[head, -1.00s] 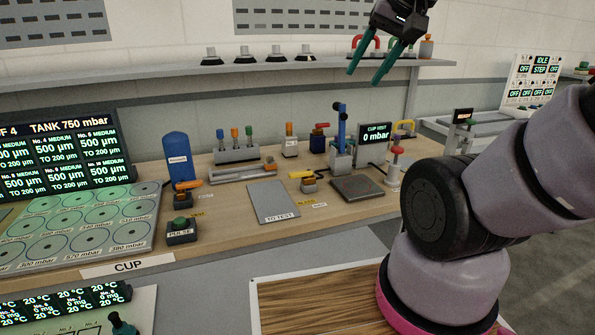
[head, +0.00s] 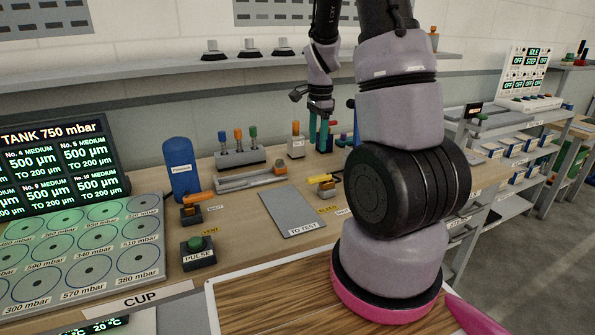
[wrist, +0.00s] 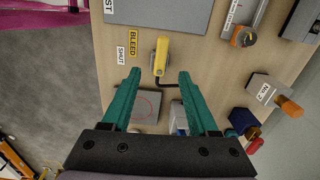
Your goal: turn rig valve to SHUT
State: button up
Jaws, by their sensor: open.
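A small valve with a yellow handle (head: 321,179) stands on the bench, right of the grey TO TEST plate. In the wrist view its yellow handle (wrist: 161,55) lies beside the BLEED (wrist: 132,43) and SHUT (wrist: 120,54) labels, pointing at neither. An orange-handled valve (head: 199,197) stands left, by the blue tank. No readable label says which is the rig valve. My gripper (head: 318,143) is above the bench, fingers pointing down. In the wrist view, my gripper (wrist: 159,76) has its teal fingers apart and empty, with the yellow valve between and beyond their tips; no contact shows.
A blue tank (head: 181,169), a rack of coloured plungers (head: 240,157) and a grey rail (head: 250,177) stand nearby. The TO TEST plate (head: 290,211) lies flat. A green PULSE button (head: 198,244) is at the front left. My arm hides the bench's right part.

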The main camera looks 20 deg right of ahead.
aim_at(315, 176)
jog(key=f, duration=1.2)
jog(key=shift+w+f, duration=0.1)
jog(key=shift+w, duration=0.25)
grip_shut()
dwell(0.9)
